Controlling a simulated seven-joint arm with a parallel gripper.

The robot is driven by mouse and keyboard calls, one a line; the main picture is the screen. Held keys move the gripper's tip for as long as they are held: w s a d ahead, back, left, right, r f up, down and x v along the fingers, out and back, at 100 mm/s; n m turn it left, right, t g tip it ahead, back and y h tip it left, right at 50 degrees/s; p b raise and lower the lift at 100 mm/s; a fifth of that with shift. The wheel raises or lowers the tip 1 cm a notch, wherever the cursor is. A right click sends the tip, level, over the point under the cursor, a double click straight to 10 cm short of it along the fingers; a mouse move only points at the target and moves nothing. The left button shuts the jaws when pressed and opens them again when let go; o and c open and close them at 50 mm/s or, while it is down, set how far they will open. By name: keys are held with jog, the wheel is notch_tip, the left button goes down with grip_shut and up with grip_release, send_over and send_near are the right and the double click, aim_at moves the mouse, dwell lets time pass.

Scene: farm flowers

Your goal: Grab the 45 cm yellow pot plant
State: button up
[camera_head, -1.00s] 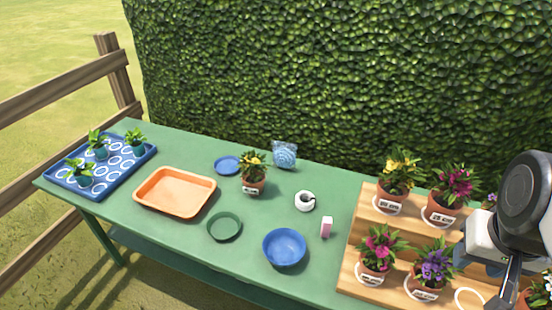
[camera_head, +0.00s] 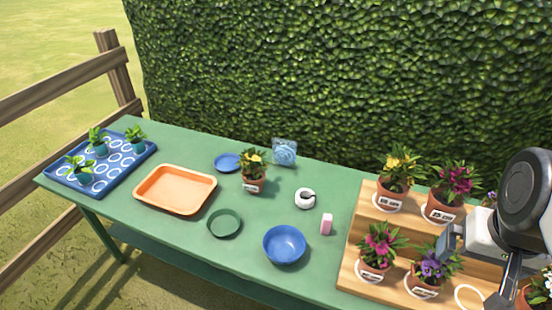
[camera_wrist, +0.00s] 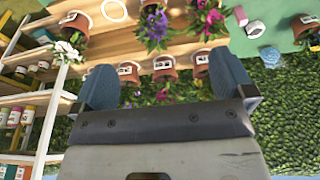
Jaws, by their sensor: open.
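Two potted plants with yellow flowers show in the head view. One yellow pot plant (camera_head: 253,172) stands on the green table, and another (camera_head: 397,180) stands at the back left of the wooden stand. Both have white labels, too small to read surely. My gripper (camera_head: 446,243) is at the right, over the stand near the purple plant (camera_head: 431,274). In the wrist view my gripper (camera_wrist: 165,80) has its two blue-grey fingers wide apart, with nothing held between them. Flowers and pots show beyond the fingers.
The wooden stand (camera_head: 347,275) also holds magenta plants (camera_head: 378,249), (camera_head: 454,188), close together. The table has an orange tray (camera_head: 174,207), a blue bowl (camera_head: 284,246), a green saucer (camera_head: 224,224) and a pink-white block (camera_head: 326,224). A hedge (camera_head: 330,80) stands behind.

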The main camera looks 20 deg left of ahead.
jog(key=w+a+f+m+g+y, duration=0.2)
jog(key=w+a+f+m+y, duration=0.15)
jog(key=w+a, duration=0.8)
jog(key=w+a+f+m+g+y, duration=0.25)
jog(key=w+a+f+y, duration=0.2)
jog(key=w+a, duration=0.7)
jog(key=w+a+f+m+y, duration=0.25)
jog(key=w+a+f, duration=0.2)
jog(key=a, duration=0.25)
jog(key=w+a+f+m+y, duration=0.1)
jog(key=w+a+f+m, duration=0.3)
jog(key=a, duration=0.3)
jog(key=m+y, duration=0.2)
jog(key=m, duration=0.2)
send_near(254, 177)
jog(key=a, duration=0.1)
jog(key=shift+w+a+n, duration=0.1)
jog(key=shift+a+n, duration=0.1)
jog(key=shift+n, duration=0.05)
jog(key=shift+x, duration=1.3)
jog(key=shift+a, duration=0.1)
